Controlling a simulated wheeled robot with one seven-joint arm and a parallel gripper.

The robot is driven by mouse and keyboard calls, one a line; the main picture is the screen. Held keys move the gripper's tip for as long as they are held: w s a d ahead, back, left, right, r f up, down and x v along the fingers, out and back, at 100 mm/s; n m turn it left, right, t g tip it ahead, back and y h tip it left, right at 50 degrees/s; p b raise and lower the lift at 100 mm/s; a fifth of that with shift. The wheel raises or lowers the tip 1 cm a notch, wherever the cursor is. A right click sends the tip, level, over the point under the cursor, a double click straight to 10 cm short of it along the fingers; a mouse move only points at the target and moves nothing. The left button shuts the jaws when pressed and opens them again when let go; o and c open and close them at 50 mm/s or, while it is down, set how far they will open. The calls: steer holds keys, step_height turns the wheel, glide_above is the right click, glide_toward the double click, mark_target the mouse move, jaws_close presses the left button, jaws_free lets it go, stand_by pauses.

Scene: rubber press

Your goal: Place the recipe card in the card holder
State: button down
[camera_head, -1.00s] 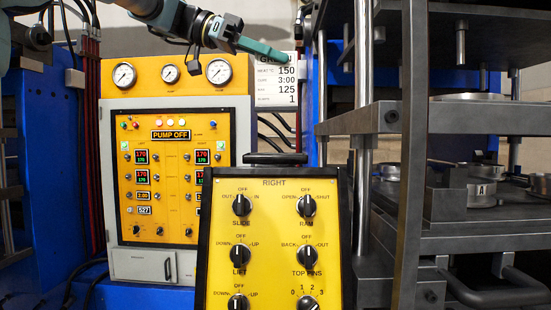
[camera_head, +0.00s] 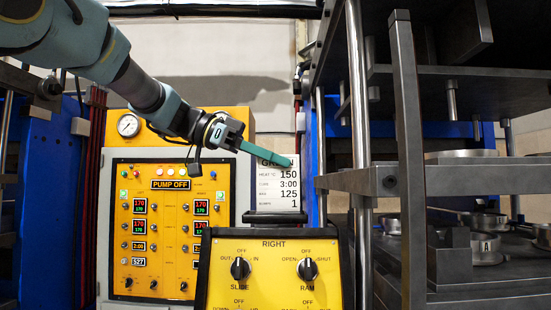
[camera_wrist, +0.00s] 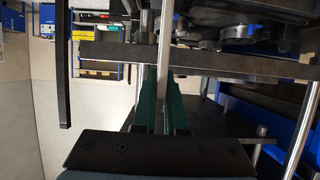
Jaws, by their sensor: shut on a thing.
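The recipe card (camera_head: 279,188) is white with a dark heading that partly reads GREEN, and lines with 150, 3:00, 125 and 1. My gripper (camera_head: 270,158) has teal fingers shut on the card's top edge, covering part of the heading. The card hangs upright below the fingers. A black bar-like piece (camera_head: 275,218) on top of the yellow control box may be the card holder. The card's lower edge appears just above it; I cannot tell whether they touch.
The yellow control box (camera_head: 273,270) marked RIGHT stands in front. A yellow cabinet (camera_head: 170,235) with gauges and displays is behind at left. The steel press frame (camera_head: 408,160) with shelves and posts fills the right side, close to the card. Open wall lies above my gripper.

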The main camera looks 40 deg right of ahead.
steer(key=shift+f, duration=0.15)
steer(key=c, duration=1)
jaws_free()
steer(key=shift+o, duration=0.2)
